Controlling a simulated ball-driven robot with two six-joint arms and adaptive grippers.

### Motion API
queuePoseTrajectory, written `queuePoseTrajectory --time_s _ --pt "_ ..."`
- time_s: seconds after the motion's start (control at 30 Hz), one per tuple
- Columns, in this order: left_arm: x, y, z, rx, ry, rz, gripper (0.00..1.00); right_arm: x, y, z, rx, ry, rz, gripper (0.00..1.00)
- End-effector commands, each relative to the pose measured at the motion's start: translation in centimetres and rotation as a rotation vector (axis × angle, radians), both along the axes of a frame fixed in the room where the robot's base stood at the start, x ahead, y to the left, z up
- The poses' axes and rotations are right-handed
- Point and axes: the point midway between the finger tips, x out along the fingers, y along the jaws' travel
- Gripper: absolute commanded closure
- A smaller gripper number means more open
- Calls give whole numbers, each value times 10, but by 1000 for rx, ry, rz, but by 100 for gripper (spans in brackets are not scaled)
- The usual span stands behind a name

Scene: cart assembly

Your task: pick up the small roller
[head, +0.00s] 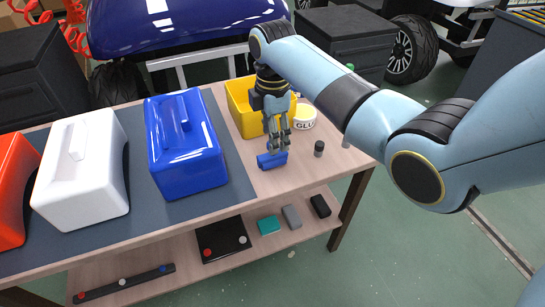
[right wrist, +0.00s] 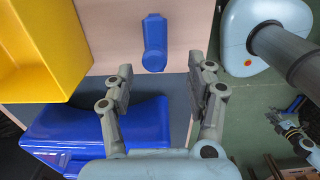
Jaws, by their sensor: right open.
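A small blue piece (head: 271,160), which I take to be the small roller, lies on the wooden table top right of the dark mat. It also shows in the right wrist view (right wrist: 154,42), with a wider end and a rounded end. My right gripper (head: 277,146) points down just above and beside the piece in the head view, its fingers partly in front of it. In the right wrist view the gripper's fingers (right wrist: 166,70) are spread apart with nothing between them, and the piece lies beyond the tips.
A yellow bin (head: 238,108) and a white glue tub (head: 305,117) stand behind the gripper. A small dark cylinder (head: 319,148) stands to the right. Blue (head: 187,150), white (head: 85,170) and red (head: 12,190) covers stand left. A lower shelf (head: 180,255) holds small parts.

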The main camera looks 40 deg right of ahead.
Motion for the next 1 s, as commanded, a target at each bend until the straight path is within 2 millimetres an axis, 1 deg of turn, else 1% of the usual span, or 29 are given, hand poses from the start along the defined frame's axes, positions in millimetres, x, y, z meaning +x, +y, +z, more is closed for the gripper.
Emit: queuePoseTrajectory --time_s 0.03,0.1,0.27,0.53,0.67,0.87,1.0 --pt "-1 -1 -3 -1 1 1 60 0 0 -10 1 3 -1 44" --pt "-1 -2 -5 -3 1 1 60 0 0 -19 0 1 -1 44" --pt "-1 -4 -6 -4 2 2 60 1 0 -31 0 0 -2 44" --pt "-2 -4 -16 -4 3 1 60 6 -3 -71 0 0 -2 44" --pt "-2 -3 -17 -4 3 1 60 6 -3 -79 0 -2 -2 44" --pt "-2 -2 -16 -2 2 1 60 6 -3 -78 0 -2 -2 44" --pt "-2 -1 -16 -1 2 0 60 6 -3 -78 0 -2 -2 63"
